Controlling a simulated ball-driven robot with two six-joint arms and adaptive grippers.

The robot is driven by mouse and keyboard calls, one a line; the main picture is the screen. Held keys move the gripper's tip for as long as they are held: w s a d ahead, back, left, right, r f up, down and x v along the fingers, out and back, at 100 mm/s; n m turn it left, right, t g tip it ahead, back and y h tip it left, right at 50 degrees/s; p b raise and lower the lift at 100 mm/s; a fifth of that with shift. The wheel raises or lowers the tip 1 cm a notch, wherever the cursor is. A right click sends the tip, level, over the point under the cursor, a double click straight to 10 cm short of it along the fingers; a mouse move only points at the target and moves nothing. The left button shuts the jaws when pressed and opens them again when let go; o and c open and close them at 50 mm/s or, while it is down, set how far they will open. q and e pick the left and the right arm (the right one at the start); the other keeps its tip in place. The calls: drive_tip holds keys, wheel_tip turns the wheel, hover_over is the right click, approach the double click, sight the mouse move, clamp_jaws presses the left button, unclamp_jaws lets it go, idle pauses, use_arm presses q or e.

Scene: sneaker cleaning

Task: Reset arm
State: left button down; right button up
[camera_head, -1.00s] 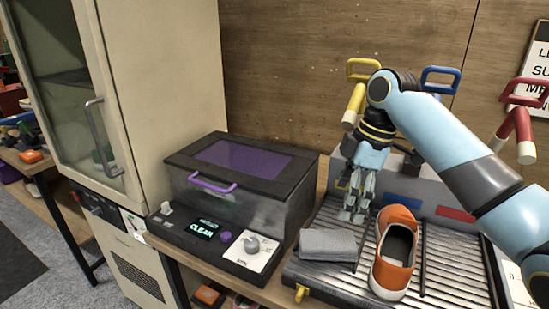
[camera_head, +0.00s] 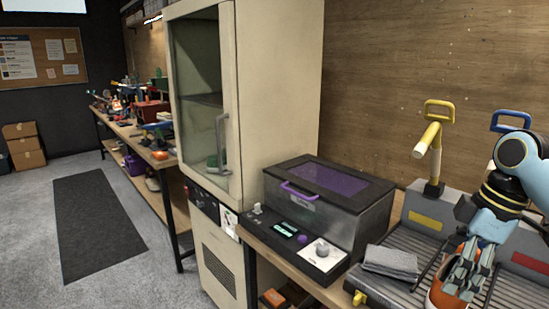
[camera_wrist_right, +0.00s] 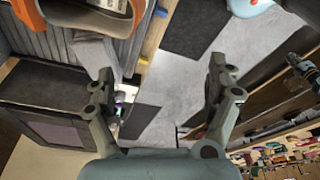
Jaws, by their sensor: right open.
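My right gripper (camera_head: 462,283) is at the lower right of the head view, fingers pointing down, in front of the sneaker in the picture. In the right wrist view its two fingers (camera_wrist_right: 162,88) are spread apart with nothing between them. The orange sneaker (camera_head: 436,297) is mostly hidden behind the gripper and cut by the lower edge. I cannot tell how far above the sneaker the gripper is. The folded grey cloth (camera_head: 390,262) lies on the ribbed tray (camera_head: 412,243), left of the gripper. My left gripper is not in view.
A dark box with a purple-windowed lid (camera_head: 330,190) stands left of the tray, its lid closed. Beyond it is a tall beige cabinet (camera_head: 278,95). Yellow (camera_head: 432,140) and blue-handled (camera_head: 513,120) tools stand behind the tray. Open floor with a dark mat (camera_head: 95,225) lies at left.

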drive_tip(key=s+a+f+m+t+h, duration=0.1)
drive_tip(key=s+a+f+m, duration=0.15)
drive_tip(key=s, duration=0.45)
drive_tip(key=s+a+f+m+h, duration=0.1)
drive_tip(key=s+a+f+m, duration=0.2)
drive_tip(key=s, duration=0.4)
drive_tip(key=s+r+m+t+h, duration=0.1)
drive_tip(key=s+r+m, duration=0.2)
drive_tip(key=s+m, duration=0.55)
drive_tip(key=s+d+f+n+g+b, duration=0.2)
drive_tip(key=f+b, duration=0.7)
drive_tip(key=f, duration=2.6)
use_arm(q)
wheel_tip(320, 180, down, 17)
drive_tip(key=b, duration=0.8)
use_arm(e)
drive_tip(key=s+d+f, duration=0.1)
drive_tip(key=s+f, duration=1.9)
drive_tip(key=f, duration=0.4)
drive_tip(key=shift+s+d+f, duration=0.3)
drive_tip(key=shift+f, duration=0.1)
